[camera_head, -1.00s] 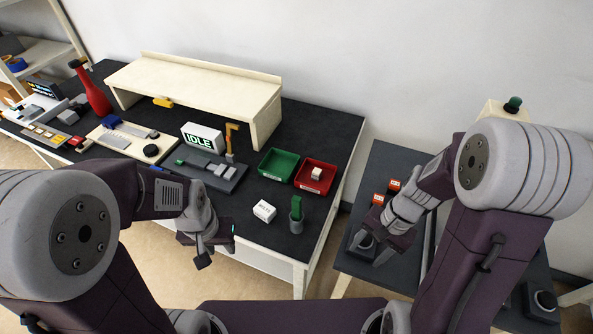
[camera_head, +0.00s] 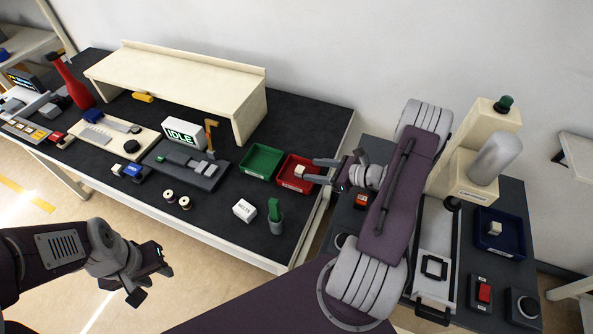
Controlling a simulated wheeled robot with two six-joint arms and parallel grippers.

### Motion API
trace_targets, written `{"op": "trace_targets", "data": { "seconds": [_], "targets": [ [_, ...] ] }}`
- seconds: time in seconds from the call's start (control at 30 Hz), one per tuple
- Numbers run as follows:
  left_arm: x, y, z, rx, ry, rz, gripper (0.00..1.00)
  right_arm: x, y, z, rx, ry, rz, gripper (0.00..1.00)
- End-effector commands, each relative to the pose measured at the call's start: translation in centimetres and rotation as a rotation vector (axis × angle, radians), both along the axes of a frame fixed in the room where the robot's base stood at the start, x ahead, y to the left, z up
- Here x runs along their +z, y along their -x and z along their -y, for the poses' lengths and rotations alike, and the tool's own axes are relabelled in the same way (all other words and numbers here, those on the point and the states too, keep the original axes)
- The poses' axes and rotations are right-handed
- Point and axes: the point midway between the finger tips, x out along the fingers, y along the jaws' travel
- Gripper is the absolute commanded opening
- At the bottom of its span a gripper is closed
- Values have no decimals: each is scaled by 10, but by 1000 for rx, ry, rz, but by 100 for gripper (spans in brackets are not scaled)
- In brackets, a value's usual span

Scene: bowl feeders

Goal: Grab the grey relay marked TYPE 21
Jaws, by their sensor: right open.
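A small pale block (camera_head: 299,170) lies in the red bin (camera_head: 284,180). Another pale block (camera_head: 494,229) lies in the dark blue bin (camera_head: 514,241) on the right-hand table. I cannot read TYPE 21 on either, so I cannot tell which is the grey relay. My right gripper (camera_head: 314,171) is open at the right edge of the red bin, its fingers pointing left towards the block there, with nothing between them.
A green bin (camera_head: 260,162) stands left of the red bin. A white labelled box (camera_head: 244,210) and a grey cup (camera_head: 276,226) with a green item stand in front. A cream machine (camera_head: 464,170) with a grey cylinder stands right of my right arm.

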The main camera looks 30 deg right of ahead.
Motion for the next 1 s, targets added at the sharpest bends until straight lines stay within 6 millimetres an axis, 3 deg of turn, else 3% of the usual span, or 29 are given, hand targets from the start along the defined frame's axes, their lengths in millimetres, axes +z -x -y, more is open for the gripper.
{"op": "trace_targets", "data": {
  "seconds": [0.2, 0.43, 0.73, 0.77, 0.93, 1.0],
  "targets": [
    [2, 0, 0, 0, 0, 0, 36, -4, -8, -8, 1, 0, -1, 53],
    [9, 0, 0, 0, 0, 0, 36, -18, -35, -34, 5, 1, -2, 53],
    [9, 0, 0, 0, 0, 0, 36, -22, -43, -38, 2, 2, -1, 53],
    [9, 0, 0, 0, 0, 0, 36, -22, -43, -38, 2, 2, -1, 47],
    [9, 0, 0, 0, 0, 0, 36, -22, -43, -38, 2, 2, -1, 0],
    [9, 0, 0, 0, 0, 0, 36, -22, -43, -38, 2, 2, -1, 0]
  ]
}}
